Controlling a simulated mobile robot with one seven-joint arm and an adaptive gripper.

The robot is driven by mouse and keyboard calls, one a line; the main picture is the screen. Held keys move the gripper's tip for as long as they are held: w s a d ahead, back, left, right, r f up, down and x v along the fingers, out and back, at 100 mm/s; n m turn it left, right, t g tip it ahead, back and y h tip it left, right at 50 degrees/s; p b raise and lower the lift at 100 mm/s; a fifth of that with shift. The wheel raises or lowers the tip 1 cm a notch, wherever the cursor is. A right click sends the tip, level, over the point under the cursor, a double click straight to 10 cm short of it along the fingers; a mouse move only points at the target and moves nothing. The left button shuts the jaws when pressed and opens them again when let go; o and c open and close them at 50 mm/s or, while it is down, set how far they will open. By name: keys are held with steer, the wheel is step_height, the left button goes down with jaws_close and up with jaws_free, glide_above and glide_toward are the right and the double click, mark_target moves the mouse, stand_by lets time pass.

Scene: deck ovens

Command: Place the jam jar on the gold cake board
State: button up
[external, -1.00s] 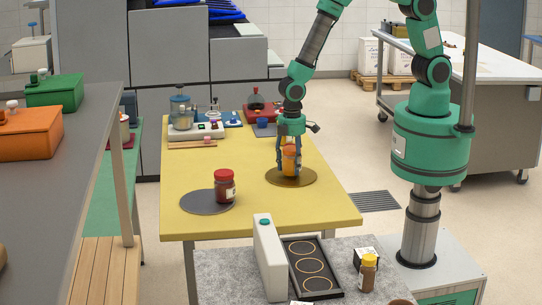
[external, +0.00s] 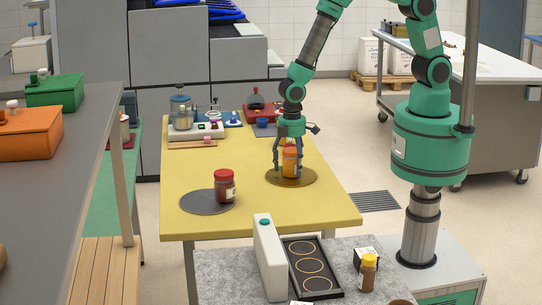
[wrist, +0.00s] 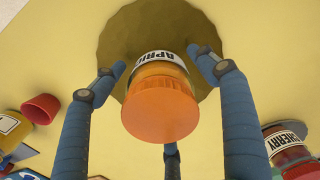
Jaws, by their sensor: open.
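An apricot jam jar (external: 290,162) with an orange lid stands upright on the round gold cake board (external: 306,180), on the yellow table. In the wrist view I look down on the jar's lid (wrist: 160,112), with part of its "APRIC" label showing and the gold board (wrist: 150,25) beneath. My gripper (external: 288,172) is open, its blue fingers spread around the jar. In the wrist view gaps show between the jar and the fingers. A second jar, dark with a red lid (external: 224,186), stands on a grey round board (external: 198,202); its label reads "CHERRY" in the wrist view (wrist: 288,140).
A scale with a glass jar (external: 192,130), a red device (external: 262,112) and small items stand at the table's back. A white upright unit (external: 268,258), black tray (external: 312,268) and brown bottle (external: 368,272) are on the near counter. The table's front right is clear.

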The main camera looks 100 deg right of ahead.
step_height(320, 180, up, 12)
steer(key=shift+r+p, duration=0.1)
steer(key=shift+p, duration=0.5)
stand_by(0.7)
steer(key=shift+r, duration=0.15)
steer(key=s+d+r+t, duration=0.1)
steer(key=s+d+r, duration=0.15)
steer(key=r, duration=0.55)
steer(key=s+d+r+m+t, duration=0.1)
steer(key=s+r, duration=0.3)
steer(key=r, duration=0.4)
steer(key=s+d+r+t, duration=0.1)
steer(key=s+d+r, duration=0.15)
steer(key=r, duration=0.65)
steer(key=s+d+r+m+t, duration=0.1)
steer(key=s+r, duration=0.4)
steer(key=s, duration=0.5)
steer(key=s+d+r+m+t, duration=0.1)
steer(key=s+d+r, duration=0.1)
steer(key=s+r, duration=0.4)
steer(key=s, duration=0.3)
steer(key=shift+s+t, duration=0.3)
steer(key=shift+s, duration=0.05)
